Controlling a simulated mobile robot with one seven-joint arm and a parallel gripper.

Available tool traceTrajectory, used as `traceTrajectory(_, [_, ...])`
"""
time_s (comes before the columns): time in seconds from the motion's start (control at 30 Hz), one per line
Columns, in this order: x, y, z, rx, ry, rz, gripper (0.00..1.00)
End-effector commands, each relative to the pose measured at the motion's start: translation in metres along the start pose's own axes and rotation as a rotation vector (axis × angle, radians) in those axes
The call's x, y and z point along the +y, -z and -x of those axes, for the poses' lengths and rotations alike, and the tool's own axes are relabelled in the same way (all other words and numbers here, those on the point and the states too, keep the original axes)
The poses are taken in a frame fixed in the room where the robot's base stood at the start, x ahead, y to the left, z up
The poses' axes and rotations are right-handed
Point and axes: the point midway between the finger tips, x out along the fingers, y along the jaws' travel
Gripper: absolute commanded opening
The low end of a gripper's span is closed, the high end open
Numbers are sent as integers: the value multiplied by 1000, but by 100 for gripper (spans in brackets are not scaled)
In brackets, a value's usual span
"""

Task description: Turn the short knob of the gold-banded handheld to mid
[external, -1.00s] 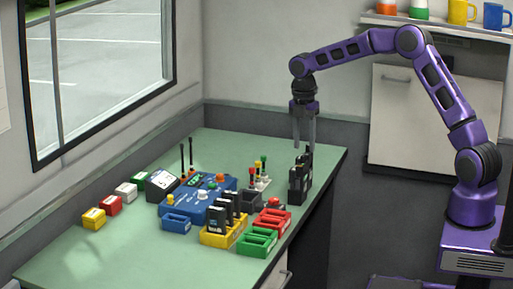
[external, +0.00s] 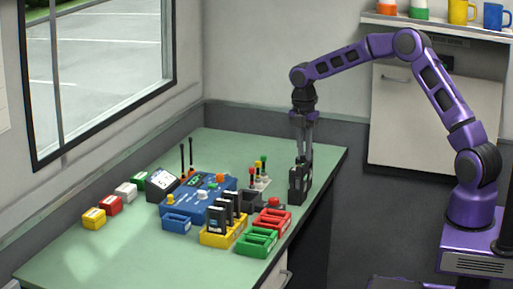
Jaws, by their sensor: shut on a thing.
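Black handhelds stand upright close together at the right edge of the green table, and the front one (external: 296,187) shows best. My gripper (external: 305,160) points straight down over this group, its fingers at the top of the rear handheld. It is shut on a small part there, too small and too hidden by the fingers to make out. A gold band and the knob's setting cannot be made out at this size. More black handhelds (external: 217,220) stand in the yellow tray (external: 222,240) nearer the front.
A blue console (external: 205,200) with knobs stands mid-table. Small levers with red, yellow and green tips (external: 259,168) stand left of my gripper. Red (external: 272,221) and green (external: 257,243) trays lie in front. The table's back left (external: 230,145) is clear.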

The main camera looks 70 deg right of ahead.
Motion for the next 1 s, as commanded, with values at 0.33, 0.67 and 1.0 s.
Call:
traceTrajectory(0.33, [0,1,3,6,1,-174,0])
traceTrajectory(0.67, [0,-1,0,15,0,-389,0])
traceTrajectory(1.0, [0,0,0,15,0,-387,34])
